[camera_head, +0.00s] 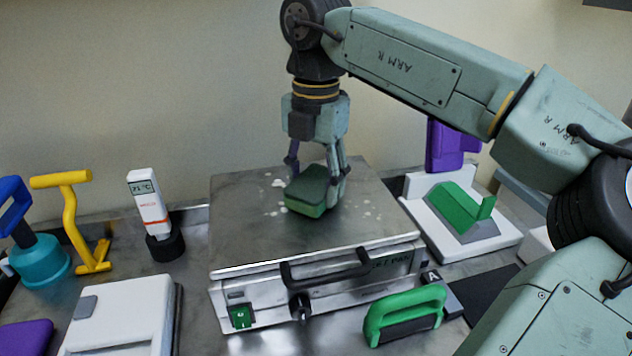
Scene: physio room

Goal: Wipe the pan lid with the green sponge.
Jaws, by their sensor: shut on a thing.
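The pan lid (240,225) looks like the flat grey metal top of the box in the middle of the head view. White spots (276,183) show on it, mostly left of the gripper and a few to its right. The green sponge (305,208) has a dark green top and sits low at the lid's middle, apparently touching the surface. My gripper (316,178) points down from above and is shut on the sponge, with fingers on either side. The sponge and fingers hide part of the lid.
A dark handle (328,271) juts from the box front. A green-handled tool (406,312) stands at the front right, a white base with a green block (463,212) at the right. A thermometer (150,205), a yellow tool (75,215) and a white device (122,318) stand left.

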